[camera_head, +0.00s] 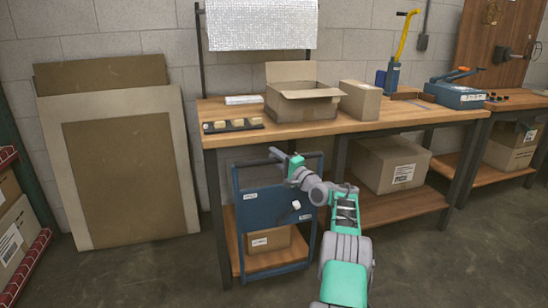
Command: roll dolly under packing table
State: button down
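The packing table (330,127) has a wooden top, dark legs and a wooden lower shelf (408,207). The blue dolly (263,208) stands upright at the table's left front, with a flat panel, a tubular frame and a dark bar along its top. Its top is below the tabletop. My arm reaches up from the bottom of the picture, and my gripper (284,158) is at the dolly's upper edge, by the dark bar. The fingertips are small and partly hidden, so I cannot tell whether they grip the bar or how far they are apart.
A carton (268,240) shows through the dolly's lower frame; whether it rests on the shelf or dolly is unclear. A larger carton (390,165) sits on the shelf to the right. An open box (302,107) stands on the table. Flat boards (130,180) lean at left. Floor is clear at right.

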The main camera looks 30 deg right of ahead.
jog(key=c, duration=1.3)
grip_release()
jog(key=shift+o, duration=0.2)
jog(key=shift+s, duration=0.1)
jog(key=a+p+v, duration=0.1)
jog(key=v, duration=0.6)
jog(key=shift+s+d+f+p, duration=0.15)
jog(key=shift+s+d+p, duration=0.25)
jog(key=shift+d, duration=0.15)
